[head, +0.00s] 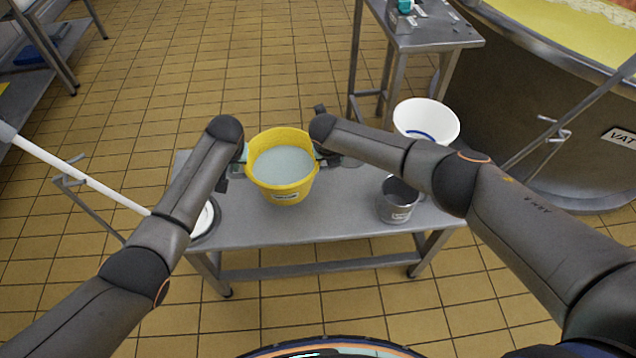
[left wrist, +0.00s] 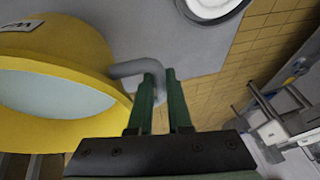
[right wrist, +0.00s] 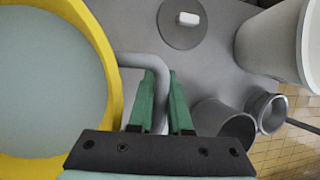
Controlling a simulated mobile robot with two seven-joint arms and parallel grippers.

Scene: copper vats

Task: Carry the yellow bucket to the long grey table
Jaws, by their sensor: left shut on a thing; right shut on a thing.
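The yellow bucket (head: 304,189), filled with pale grey liquid, is upright over the middle of a grey metal bench (head: 330,222). I cannot tell whether its base touches the bench top. My left gripper (head: 239,155) is at the bucket's left side; in the left wrist view its green fingers (left wrist: 157,92) are shut on a grey bent handle at the yellow rim (left wrist: 90,48). My right gripper (head: 326,156) is at the right side; in the right wrist view its fingers (right wrist: 165,98) are shut on the other grey handle (right wrist: 145,62).
A metal jug (head: 397,204) stands on the bench's right part; a white bucket (head: 428,120) is behind it. A white round thing (head: 203,222) is at the bench's left. A smaller metal table (head: 425,35) and a large vat (head: 560,120) stand behind right. Tiled floor is open behind.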

